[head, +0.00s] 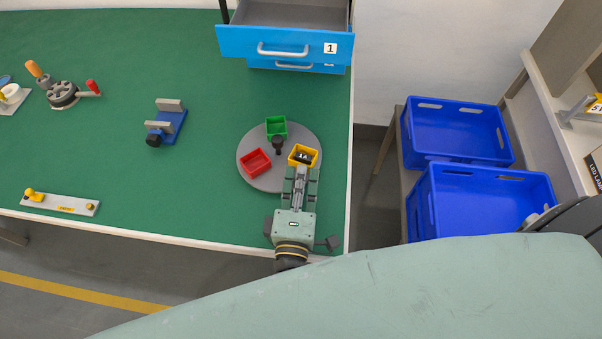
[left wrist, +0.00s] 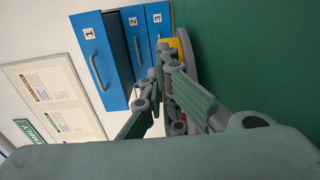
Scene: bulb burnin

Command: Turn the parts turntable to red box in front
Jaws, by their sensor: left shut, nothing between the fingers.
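The parts turntable (head: 247,173) is a round grey disc near the right end of the green bench. It carries a red box (head: 256,163) at the left front, a green box (head: 276,126) at the back and a yellow box (head: 312,151) at the right. A dark knob (head: 278,142) stands near its middle. My left gripper (head: 301,170) is shut and empty, reaching over the disc's front right edge beside the yellow box; contact cannot be told. In the left wrist view, its fingers hide most of the turntable. My right gripper is not in view.
A blue drawer unit (head: 270,44) with its top drawer open stands behind the turntable. A blue vise-like fixture (head: 168,123) is to the left, with clear bench between. Blue crates (head: 456,130) stand right of the bench edge.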

